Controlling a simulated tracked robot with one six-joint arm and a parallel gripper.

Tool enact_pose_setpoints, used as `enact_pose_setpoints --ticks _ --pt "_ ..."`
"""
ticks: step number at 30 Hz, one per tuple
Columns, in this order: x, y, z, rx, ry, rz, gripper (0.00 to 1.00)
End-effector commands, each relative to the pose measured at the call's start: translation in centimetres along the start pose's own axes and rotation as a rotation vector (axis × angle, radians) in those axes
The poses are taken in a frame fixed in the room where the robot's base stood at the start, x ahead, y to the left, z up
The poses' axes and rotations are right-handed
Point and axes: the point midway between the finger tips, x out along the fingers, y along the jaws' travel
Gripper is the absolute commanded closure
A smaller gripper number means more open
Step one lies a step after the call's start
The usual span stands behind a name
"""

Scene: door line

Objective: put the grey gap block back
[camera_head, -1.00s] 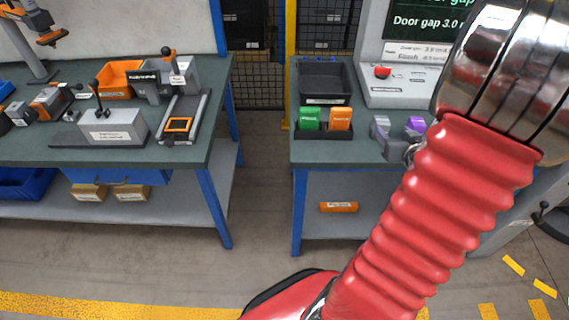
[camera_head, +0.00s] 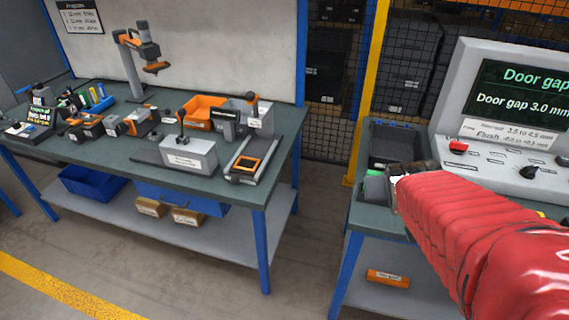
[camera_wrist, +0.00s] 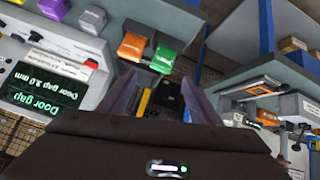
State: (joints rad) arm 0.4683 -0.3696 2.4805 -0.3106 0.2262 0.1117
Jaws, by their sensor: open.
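The grey gap block (camera_wrist: 93,20) stands at the upper left of the wrist view, beside a purple block (camera_wrist: 55,8) and apart from my gripper. In the wrist view my gripper (camera_wrist: 160,88) has its two fingers spread, with nothing held between them. An orange block (camera_wrist: 133,46) and a green block (camera_wrist: 165,58) stand together beyond the fingertips. In the head view my gripper (camera_head: 396,182) is low over the right bench, mostly hidden by my red arm sleeve. The green block (camera_head: 373,172) shows just left of it; the grey block is hidden there.
A black tray (camera_head: 378,136) and a console with a door gap screen (camera_head: 520,95) stand on the right bench. The left bench (camera_head: 220,182) carries tools, an orange bin (camera_head: 203,108) and a grey fixture (camera_head: 188,155). Open floor lies between the benches.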

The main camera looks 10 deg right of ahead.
Motion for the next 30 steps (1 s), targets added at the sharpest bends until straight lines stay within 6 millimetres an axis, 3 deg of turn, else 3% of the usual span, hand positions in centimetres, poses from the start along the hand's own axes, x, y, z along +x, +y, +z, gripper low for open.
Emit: enact_pose_setpoints --ticks 1,8,15,21,30 --pt "-1.3 -1.6 0.0 -0.012 -0.011 -0.025 0.42" --pt "-7.2 -8.1 2.6 -0.069 -0.11 -0.153 0.42" --pt "-13.9 -13.5 6.7 -0.157 -0.22 -0.315 0.42" --pt "-16.6 -15.1 8.7 -0.197 -0.267 -0.378 0.42" --pt "-16.6 -15.2 8.8 -0.198 -0.269 -0.38 0.42"
